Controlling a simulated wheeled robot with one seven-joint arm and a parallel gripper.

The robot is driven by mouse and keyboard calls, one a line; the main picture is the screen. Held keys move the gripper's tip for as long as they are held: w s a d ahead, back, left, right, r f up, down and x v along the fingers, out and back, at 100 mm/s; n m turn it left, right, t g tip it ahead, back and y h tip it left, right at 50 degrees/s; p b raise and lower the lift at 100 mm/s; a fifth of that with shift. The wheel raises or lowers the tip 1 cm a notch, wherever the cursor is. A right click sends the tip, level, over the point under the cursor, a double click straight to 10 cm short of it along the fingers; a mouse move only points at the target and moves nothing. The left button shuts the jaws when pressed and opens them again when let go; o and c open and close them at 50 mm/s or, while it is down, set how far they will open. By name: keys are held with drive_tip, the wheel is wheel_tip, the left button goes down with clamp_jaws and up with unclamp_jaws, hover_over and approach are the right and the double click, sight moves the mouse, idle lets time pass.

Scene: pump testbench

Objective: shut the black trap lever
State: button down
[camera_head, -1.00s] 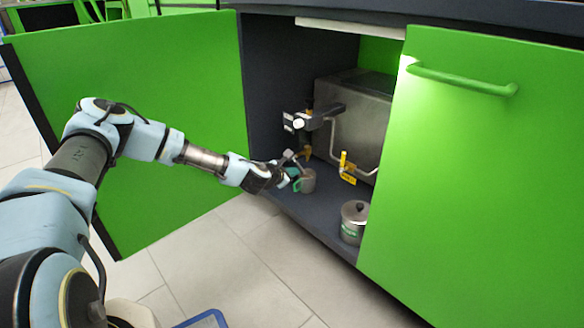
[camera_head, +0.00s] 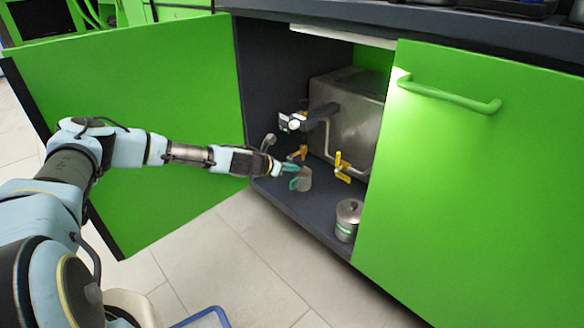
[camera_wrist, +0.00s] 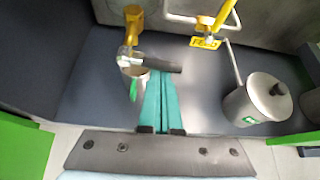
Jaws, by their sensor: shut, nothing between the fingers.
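In the wrist view the black trap lever (camera_wrist: 160,66) sticks out sideways to the right from a silver fitting (camera_wrist: 128,57) under a brass pipe piece (camera_wrist: 134,18). My gripper (camera_wrist: 163,76) is shut and empty, its teal fingers side by side. The fingertips are right at the lever, overlapping it in the picture; I cannot tell whether they touch. In the head view my gripper (camera_head: 292,168) reaches into the open cabinet beside the brass piece (camera_head: 300,152). The lever is not clear there.
A lidded metal pot (camera_head: 347,220) and yellow valve (camera_head: 342,168) are to the right. Green doors (camera_head: 130,110) flank the opening.

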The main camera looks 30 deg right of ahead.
idle(0.4)
wheel_tip(320, 180, down, 4)
drive_tip(key=b, duration=0.3)
drive_tip(key=p+v, duration=0.4)
drive_tip(key=v, duration=0.6)
drive_tip(key=shift+s+a, duration=0.3)
drive_tip(key=shift+a, duration=0.1)
drive_tip(key=shift+r, duration=0.1)
